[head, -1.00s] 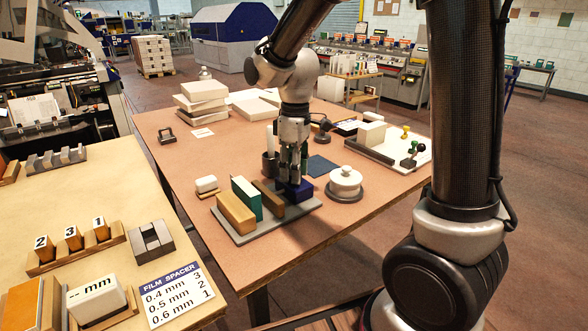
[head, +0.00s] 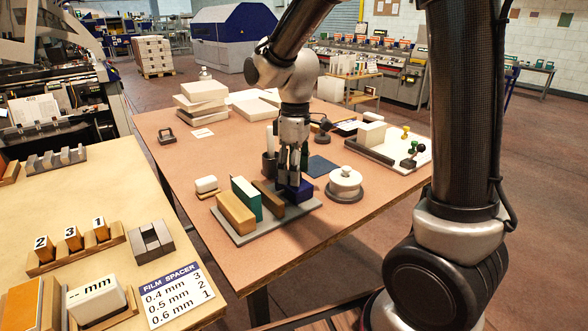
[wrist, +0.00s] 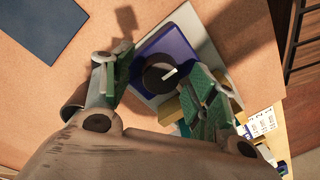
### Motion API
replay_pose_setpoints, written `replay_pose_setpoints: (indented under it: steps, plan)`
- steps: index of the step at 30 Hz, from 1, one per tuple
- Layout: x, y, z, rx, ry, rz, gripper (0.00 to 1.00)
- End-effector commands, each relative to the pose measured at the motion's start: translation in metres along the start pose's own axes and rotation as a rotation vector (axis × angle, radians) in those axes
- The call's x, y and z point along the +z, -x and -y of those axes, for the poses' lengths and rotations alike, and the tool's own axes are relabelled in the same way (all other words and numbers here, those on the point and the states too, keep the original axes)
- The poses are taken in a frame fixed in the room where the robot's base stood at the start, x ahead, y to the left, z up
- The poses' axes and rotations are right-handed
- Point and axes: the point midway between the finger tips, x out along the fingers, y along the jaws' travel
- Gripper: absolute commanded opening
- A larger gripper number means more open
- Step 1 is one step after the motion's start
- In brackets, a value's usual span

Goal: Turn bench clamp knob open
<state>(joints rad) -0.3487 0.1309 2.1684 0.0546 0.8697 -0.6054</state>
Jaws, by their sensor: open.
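The bench clamp is a dark blue block (head: 300,191) at the right end of a grey base plate (head: 262,228) on the brown table. In the wrist view the blue block (wrist: 172,48) carries a round black knob (wrist: 157,82) with a white pointer line running toward the upper right. My gripper (head: 292,177) points down over the block. In the wrist view my gripper (wrist: 160,76) is open, with one green-padded finger on each side of the knob. I cannot tell whether either finger touches it. The knob is hidden behind my fingers in the head view.
A tan block (head: 236,213), a green block (head: 246,197) and a brown board (head: 269,200) stand on the plate left of the clamp. A white lidded pot (head: 345,180) is close on the right. A dark cup (head: 270,166) stands behind.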

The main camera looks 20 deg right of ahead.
Motion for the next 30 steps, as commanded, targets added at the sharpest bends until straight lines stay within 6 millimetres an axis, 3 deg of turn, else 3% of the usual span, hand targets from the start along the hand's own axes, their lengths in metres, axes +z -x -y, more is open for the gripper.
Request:
replay_pose_setpoints:
  steps: [5,18,24,30]
  plan:
    - [-0.001,0.015,0.000,0.002,0.000,-0.003,0.57]
    - [0.000,0.104,-0.001,0.002,0.000,-0.003,0.57]
    - [0.000,0.119,0.000,0.000,0.000,-0.001,0.57]
    - [0.000,0.120,0.000,0.000,0.000,0.000,0.57]
